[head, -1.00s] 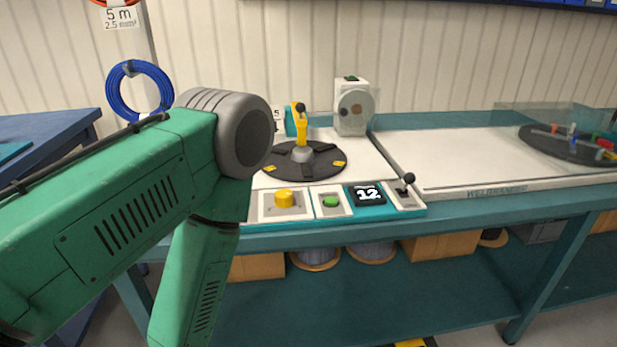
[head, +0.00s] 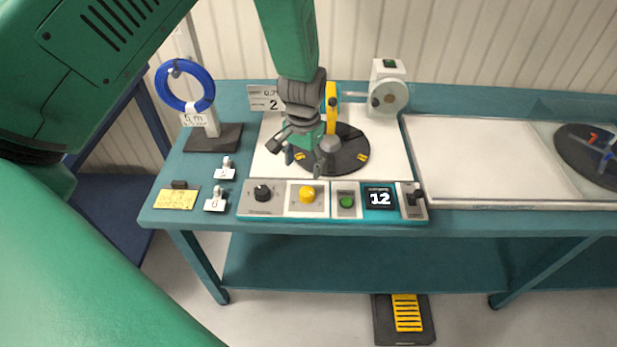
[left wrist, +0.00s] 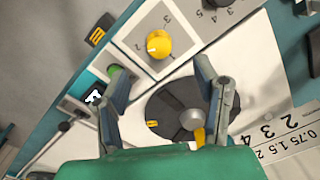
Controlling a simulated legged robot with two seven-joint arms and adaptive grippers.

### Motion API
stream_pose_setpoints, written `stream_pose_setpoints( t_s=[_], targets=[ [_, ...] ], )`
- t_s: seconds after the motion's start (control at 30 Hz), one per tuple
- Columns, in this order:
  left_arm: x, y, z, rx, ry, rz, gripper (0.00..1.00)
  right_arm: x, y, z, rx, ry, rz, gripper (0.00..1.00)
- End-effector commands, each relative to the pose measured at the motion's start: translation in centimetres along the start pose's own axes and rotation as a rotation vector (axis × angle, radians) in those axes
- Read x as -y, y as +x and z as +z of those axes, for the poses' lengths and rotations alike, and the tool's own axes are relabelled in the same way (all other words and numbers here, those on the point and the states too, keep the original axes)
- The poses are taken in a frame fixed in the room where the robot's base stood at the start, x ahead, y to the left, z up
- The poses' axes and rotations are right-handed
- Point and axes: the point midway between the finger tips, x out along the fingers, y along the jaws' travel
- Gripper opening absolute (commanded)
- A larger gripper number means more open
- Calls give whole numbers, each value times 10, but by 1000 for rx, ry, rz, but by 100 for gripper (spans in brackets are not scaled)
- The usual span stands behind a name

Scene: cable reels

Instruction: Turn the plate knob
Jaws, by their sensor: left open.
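A yellow knob (head: 307,195) sits on a light panel at the bench front; it shows between the fingers in the left wrist view (left wrist: 158,43), with a white pointer mark. A black knob (head: 262,193) is left of it, partly cut off in the left wrist view (left wrist: 222,3). I cannot tell which one is the plate knob. The round black plate (head: 351,158) lies behind the panel. My left gripper (head: 304,163) is open and empty, pointing down above the plate's left side, behind the yellow knob and apart from it. My right gripper is not in view.
A yellow post (head: 332,100) rises from the plate. A blue cable coil (head: 185,86) hangs on a stand at left. A foot pedal (head: 405,318) is on the floor.

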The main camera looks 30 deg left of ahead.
Motion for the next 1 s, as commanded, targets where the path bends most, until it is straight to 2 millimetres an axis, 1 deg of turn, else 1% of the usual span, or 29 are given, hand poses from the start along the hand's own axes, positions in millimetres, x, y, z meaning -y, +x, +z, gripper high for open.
stream_pose_setpoints(
  t_s=[0.03,0.07,0.1,0.17,0.27,0.6,0.7,0.83,1.0],
  targets=[
    [-1,-12,-8,-1,1,7,56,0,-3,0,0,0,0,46],
    [-2,-16,-11,-1,1,11,56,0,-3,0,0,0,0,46],
    [-2,-19,-14,1,2,15,56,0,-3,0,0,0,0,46],
    [-3,-17,-15,4,3,17,56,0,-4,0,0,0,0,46],
    [-3,-4,-15,7,4,18,56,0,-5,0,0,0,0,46],
    [-4,67,-13,6,2,18,56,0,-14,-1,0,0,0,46],
    [-5,85,-13,6,2,18,56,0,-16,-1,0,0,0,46],
    [-5,103,-13,5,2,17,56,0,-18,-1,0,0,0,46],
    [-5,114,-14,3,3,18,56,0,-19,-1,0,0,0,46]
  ],
)
